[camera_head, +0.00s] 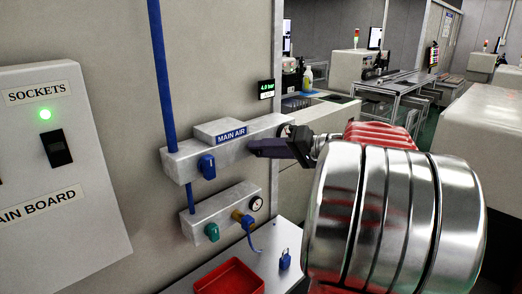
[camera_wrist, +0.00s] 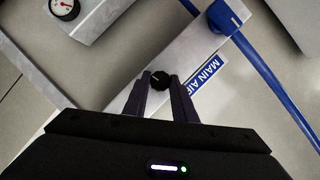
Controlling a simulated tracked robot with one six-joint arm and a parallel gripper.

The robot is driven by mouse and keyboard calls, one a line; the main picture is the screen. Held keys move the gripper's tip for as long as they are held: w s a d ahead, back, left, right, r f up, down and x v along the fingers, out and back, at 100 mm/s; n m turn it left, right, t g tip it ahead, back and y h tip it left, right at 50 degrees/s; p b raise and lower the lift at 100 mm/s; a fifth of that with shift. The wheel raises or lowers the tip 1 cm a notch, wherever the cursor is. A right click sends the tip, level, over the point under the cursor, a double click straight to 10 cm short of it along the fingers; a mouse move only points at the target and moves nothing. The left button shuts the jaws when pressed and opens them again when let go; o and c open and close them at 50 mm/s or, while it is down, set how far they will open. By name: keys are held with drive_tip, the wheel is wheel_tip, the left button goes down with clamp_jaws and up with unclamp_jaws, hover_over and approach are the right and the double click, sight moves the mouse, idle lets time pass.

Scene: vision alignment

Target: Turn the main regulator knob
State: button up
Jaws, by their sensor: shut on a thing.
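The MAIN AIR unit (camera_head: 183,165) is a pale block on the wall with a blue pipe entering its left end. A small black round knob (camera_wrist: 160,81) with a light mark sits on this block in the wrist view, between my fingers. My gripper (camera_wrist: 160,78) is shut on the black knob, with one dark finger on each side. In the head view my gripper (camera_head: 258,147) is at the right part of the MAIN AIR unit, and it hides the knob there. A blue knob (camera_head: 206,167) is on the unit's left part; it also shows in the wrist view (camera_wrist: 222,17).
A small display (camera_head: 266,89) above the unit shows green digits, apparently 4.0 bar. A lower unit (camera_head: 228,208) carries a green knob (camera_head: 212,232) and a gauge (camera_head: 256,203). A red tray (camera_head: 230,279) and a blue padlock (camera_head: 285,260) are below. A SOCKETS panel (camera_head: 50,180) stands left.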

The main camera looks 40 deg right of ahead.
drive_tip(key=m+t, duration=0.1)
drive_tip(key=m, duration=0.2)
drive_tip(key=m+t+y, duration=0.1)
drive_tip(key=m, duration=0.2)
drive_tip(key=f+m+t+y, duration=0.1)
drive_tip(key=m, duration=0.2)
drive_tip(key=shift+d+f+m, duration=0.1)
drive_tip(key=shift+d+m, duration=0.05)
drive_tip(key=shift+m, duration=0.25)
drive_tip(key=shift+f+m+t, duration=0.15)
drive_tip(key=shift+m+t, duration=0.95)
drive_tip(key=shift+m, duration=1)
drive_tip(key=o, duration=1)
drive_tip(key=shift+o, duration=0.2)
